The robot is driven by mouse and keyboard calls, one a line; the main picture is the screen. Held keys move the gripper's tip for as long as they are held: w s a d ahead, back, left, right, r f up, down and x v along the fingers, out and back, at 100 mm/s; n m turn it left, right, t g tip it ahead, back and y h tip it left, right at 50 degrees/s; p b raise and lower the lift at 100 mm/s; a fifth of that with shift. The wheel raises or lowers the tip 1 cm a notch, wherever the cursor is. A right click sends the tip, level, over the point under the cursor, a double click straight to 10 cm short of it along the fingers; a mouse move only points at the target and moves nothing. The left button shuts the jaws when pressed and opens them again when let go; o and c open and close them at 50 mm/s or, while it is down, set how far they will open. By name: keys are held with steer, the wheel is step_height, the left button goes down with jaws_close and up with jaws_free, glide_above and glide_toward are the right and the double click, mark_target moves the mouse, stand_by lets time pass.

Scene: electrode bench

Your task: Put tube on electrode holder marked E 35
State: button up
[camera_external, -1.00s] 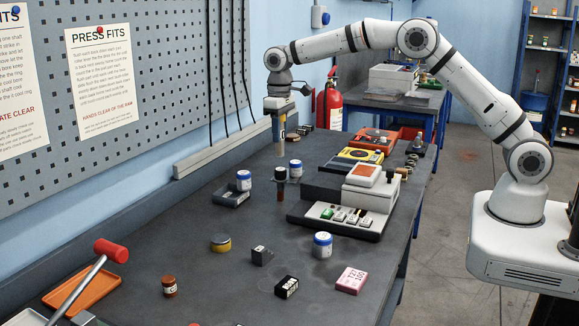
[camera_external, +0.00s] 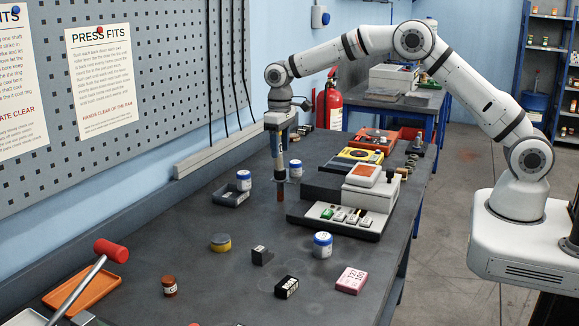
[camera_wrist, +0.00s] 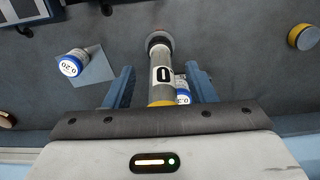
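A pale grey tube (camera_wrist: 162,75) with a yellowish near end and a label, partly showing a "0", stands between my fingers in the wrist view. Its far end meets a dark, reddish round piece (camera_wrist: 159,40), which seems to be the electrode holder. The "E 35" marking cannot be read. The gripper also shows in the external view (camera_external: 279,148).
A white jar with a blue lid (camera_external: 296,169) stands close beside the holder. Another jar (camera_external: 244,180) stands by a dark tray (camera_external: 231,195) to the left. A balance-like device (camera_external: 352,200) is close on the right. The front bench holds scattered small boxes and jars.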

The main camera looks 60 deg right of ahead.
step_height(320, 180, up, 11)
steer(key=shift+r+b, duration=0.2)
steer(key=shift+b, duration=0.45)
steer(key=shift+s+r, duration=0.2)
steer(key=shift+r, duration=0.5)
steer(key=s+d+r+t, duration=0.1)
steer(key=s+r, duration=0.3)
steer(key=s, duration=0.6)
steer(key=s+d+r+t, duration=0.15)
steer(key=s+r, duration=0.25)
steer(key=s, duration=0.6)
steer(key=s+f, duration=0.4)
steer(key=s, duration=0.7)
steer(key=s+d+f+t, duration=0.1)
steer(key=s+f, duration=0.3)
steer(key=s, duration=0.8)
steer(key=shift+d+f, duration=0.2)
steer(key=shift+f, duration=0.1)
